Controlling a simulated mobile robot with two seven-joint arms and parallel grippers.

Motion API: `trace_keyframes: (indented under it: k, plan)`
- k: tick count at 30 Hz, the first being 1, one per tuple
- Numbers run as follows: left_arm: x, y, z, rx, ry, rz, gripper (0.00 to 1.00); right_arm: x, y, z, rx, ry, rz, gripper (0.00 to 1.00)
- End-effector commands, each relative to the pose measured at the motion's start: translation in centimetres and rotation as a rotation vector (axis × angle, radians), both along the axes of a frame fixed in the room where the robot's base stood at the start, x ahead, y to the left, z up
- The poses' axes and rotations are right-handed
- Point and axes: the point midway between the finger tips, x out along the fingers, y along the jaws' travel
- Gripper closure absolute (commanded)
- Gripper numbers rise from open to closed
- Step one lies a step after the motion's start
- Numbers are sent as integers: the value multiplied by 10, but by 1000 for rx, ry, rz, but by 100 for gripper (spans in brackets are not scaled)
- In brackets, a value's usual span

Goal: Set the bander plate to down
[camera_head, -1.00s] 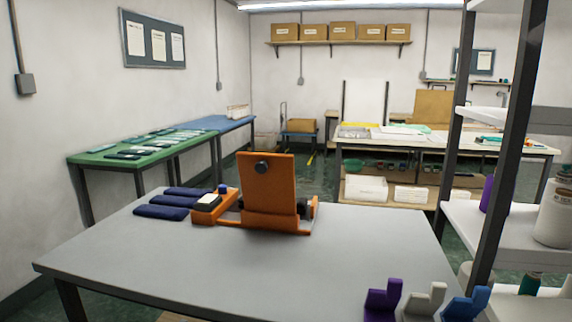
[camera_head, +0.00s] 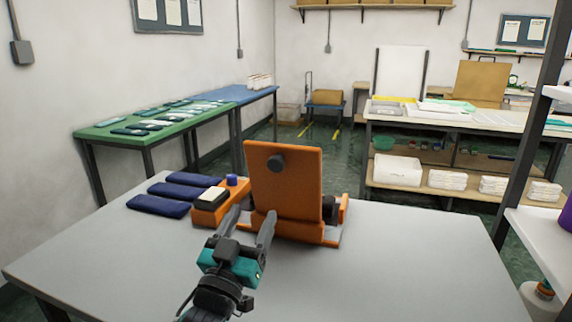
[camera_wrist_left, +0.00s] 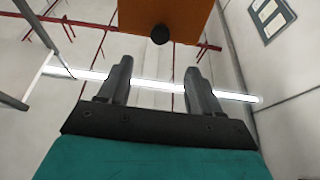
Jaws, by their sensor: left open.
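The bander plate (camera_head: 297,190) is an orange board standing upright on its orange base on the grey table, with a dark round knob (camera_head: 275,162) near its upper left. The plate and knob also show at the top of the left wrist view (camera_wrist_left: 160,34). My left gripper (camera_head: 248,217) is open and empty, its two fingers pointing toward the lower part of the plate, below the knob. In the left wrist view a clear gap lies between the fingers (camera_wrist_left: 158,78) and the knob. My right gripper is not in view.
An orange block with a white-topped dark pad (camera_head: 212,195) and a blue button stands left of the plate. Several navy pads (camera_head: 160,205) lie beside it. The grey table (camera_head: 400,262) is clear at right. A shelf rack (camera_head: 540,235) stands at the right edge.

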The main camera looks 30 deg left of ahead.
Motion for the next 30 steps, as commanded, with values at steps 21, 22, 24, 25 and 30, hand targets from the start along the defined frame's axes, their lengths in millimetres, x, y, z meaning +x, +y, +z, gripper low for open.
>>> trace_keyframes:
  k: [21,22,24,25,30]
  plan:
    - [94,23,42,0,-3,2,36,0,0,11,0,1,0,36]
    - [97,24,43,0,-3,2,36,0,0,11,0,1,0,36]
    - [105,26,46,0,-3,2,36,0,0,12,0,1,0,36]
    - [107,26,47,0,-3,2,36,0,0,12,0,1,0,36]
    - [115,28,50,0,-2,2,36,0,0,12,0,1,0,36]
